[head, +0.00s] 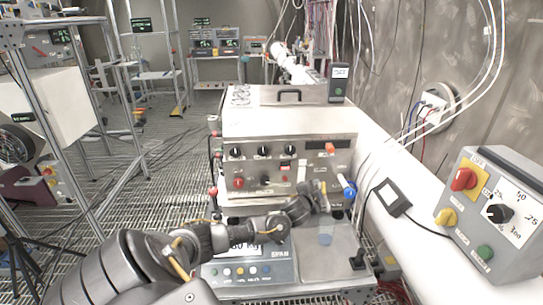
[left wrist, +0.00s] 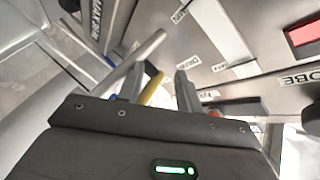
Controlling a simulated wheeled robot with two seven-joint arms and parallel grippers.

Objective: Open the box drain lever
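The grey steel box (head: 290,120) stands in the middle of the head view, with knobs and a display on its front. My left arm comes in from the lower left, and its gripper (head: 318,196) is at the lower right of the box's front. In the left wrist view its two fingers (left wrist: 160,88) are apart, with a yellow lever-like piece (left wrist: 153,88) between them. I cannot tell whether they touch it. A blue-ended handle (head: 348,188) sits just right of the gripper; which part is the drain lever is unclear. My right gripper is not in view.
A scale (head: 250,272) with a display and buttons is below my left arm. A grey control box (head: 495,215) with red, yellow and green buttons is at the right, by a white pipe (head: 415,245). Cables hang along the right wall. Metal racks stand left.

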